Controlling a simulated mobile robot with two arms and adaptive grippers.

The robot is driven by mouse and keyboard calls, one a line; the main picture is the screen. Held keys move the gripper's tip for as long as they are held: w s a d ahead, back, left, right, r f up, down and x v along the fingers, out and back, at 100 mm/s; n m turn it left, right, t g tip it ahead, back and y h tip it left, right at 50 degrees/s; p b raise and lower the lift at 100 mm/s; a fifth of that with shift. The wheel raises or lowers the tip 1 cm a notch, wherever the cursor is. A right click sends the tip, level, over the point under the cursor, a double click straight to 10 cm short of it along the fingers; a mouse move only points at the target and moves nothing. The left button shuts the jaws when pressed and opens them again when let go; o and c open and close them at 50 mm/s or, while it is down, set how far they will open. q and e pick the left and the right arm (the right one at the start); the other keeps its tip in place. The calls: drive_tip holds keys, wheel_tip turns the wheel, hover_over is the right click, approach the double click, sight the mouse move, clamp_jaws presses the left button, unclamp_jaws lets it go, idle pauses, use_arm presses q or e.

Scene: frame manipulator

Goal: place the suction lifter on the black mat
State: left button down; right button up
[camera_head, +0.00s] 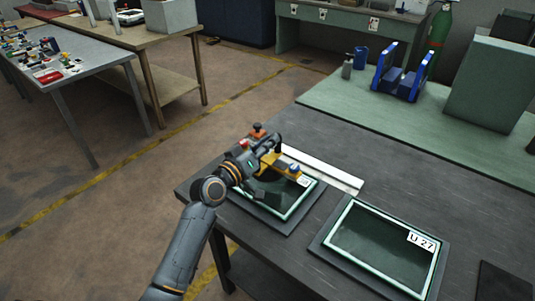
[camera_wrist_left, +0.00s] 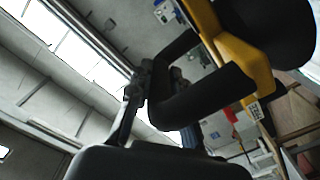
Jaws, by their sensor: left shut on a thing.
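The suction lifter (camera_head: 288,167) has a yellow body with a black handle and small coloured knobs. My left gripper (camera_head: 262,160) is shut on it, above or at the near-left framed pane (camera_head: 284,213). I cannot tell whether its cups touch the glass. In the left wrist view the lifter's yellow body (camera_wrist_left: 240,58) and black handle (camera_wrist_left: 205,95) fill the upper right, close to the gripper. A dark flat square, likely the black mat (camera_head: 505,282), lies at the lower right corner of the table, partly cut off. My right gripper is not in view.
A second framed pane (camera_head: 375,240) marked "U 27" lies to the right on the dark table (camera_head: 420,170). A white strip (camera_head: 325,172) lies behind the first pane. A green surface with a blue stand (camera_head: 398,78) is at the back.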

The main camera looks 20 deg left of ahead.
sight(268, 156)
use_arm(q)
drive_tip(key=shift+w+a+f, duration=0.2)
drive_tip(key=shift+w+f, duration=0.65)
drive_tip(key=shift+f, duration=0.05)
drive_tip(key=shift+w+a+f+b, duration=0.1)
drive_tip(key=shift+w+f+b, duration=0.15)
drive_tip(key=shift+f, duration=0.65)
drive_tip(key=shift+w+a+f+b, duration=0.15)
drive_tip(key=shift+f+b, duration=0.15)
drive_tip(key=shift+f, duration=0.6)
drive_tip(key=shift+d, duration=0.1)
drive_tip(key=shift+f, duration=0.1)
drive_tip(key=c, duration=1.2)
unclamp_jaws()
drive_tip(key=shift+s, duration=0.1)
